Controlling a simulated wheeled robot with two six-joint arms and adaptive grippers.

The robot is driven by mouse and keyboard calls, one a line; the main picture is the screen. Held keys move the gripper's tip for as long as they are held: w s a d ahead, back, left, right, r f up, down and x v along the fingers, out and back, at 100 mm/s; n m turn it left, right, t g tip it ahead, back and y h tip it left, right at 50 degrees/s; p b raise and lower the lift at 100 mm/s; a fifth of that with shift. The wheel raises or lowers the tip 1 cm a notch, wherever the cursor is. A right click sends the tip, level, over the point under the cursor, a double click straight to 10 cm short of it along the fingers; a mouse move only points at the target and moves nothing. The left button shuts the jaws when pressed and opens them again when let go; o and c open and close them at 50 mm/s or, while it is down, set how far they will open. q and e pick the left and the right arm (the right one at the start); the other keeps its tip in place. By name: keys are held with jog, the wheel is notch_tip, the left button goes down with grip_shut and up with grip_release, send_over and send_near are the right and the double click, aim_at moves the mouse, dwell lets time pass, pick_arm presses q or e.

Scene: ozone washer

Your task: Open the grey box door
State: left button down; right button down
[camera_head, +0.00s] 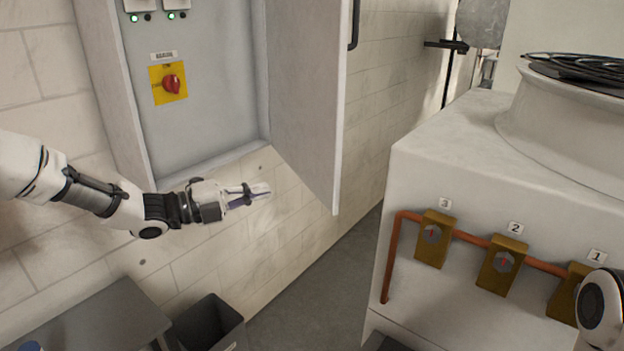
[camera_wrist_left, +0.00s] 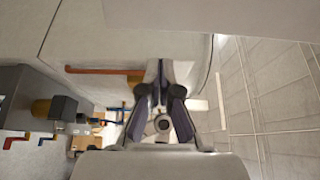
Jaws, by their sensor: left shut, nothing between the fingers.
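The grey box (camera_head: 205,75) hangs on the tiled wall at the upper left of the head view. Its door (camera_head: 305,95) stands swung out to the right, with a dark handle (camera_head: 354,24) on its outer face. Inside are a red rotary switch on a yellow plate (camera_head: 169,84) and green-lit units at the top. My left gripper (camera_head: 262,190) is shut and empty, below the box's lower edge and left of the door's lower corner, apart from the door. In the left wrist view its fingers (camera_wrist_left: 162,100) show at the centre. My right gripper is not in view.
A white machine (camera_head: 440,150) with a copper pipe and yellow valves (camera_head: 435,238) labelled 1 to 3 stands on the right. A grey table (camera_head: 95,318) and a dark bin (camera_head: 208,325) are at the lower left. A floor gap lies between wall and machine.

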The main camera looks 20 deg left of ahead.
aim_at(333, 175)
pick_arm(q)
jog(key=p+x, duration=0.1)
jog(key=x, duration=0.3)
jog(key=p+x, duration=0.2)
jog(key=x, duration=0.2)
jog(key=p+x, duration=0.1)
jog(key=x, duration=0.4)
jog(key=shift+s+d+r+p, duration=0.2)
jog(key=shift+r+p, duration=0.15)
jog(key=shift+p, duration=0.05)
jog(key=shift+w+d+f, duration=0.1)
jog(key=shift+w+d, duration=0.2)
jog(key=shift+d, duration=0.1)
jog(key=shift+a+f, duration=0.1)
jog(key=shift+a, duration=0.05)
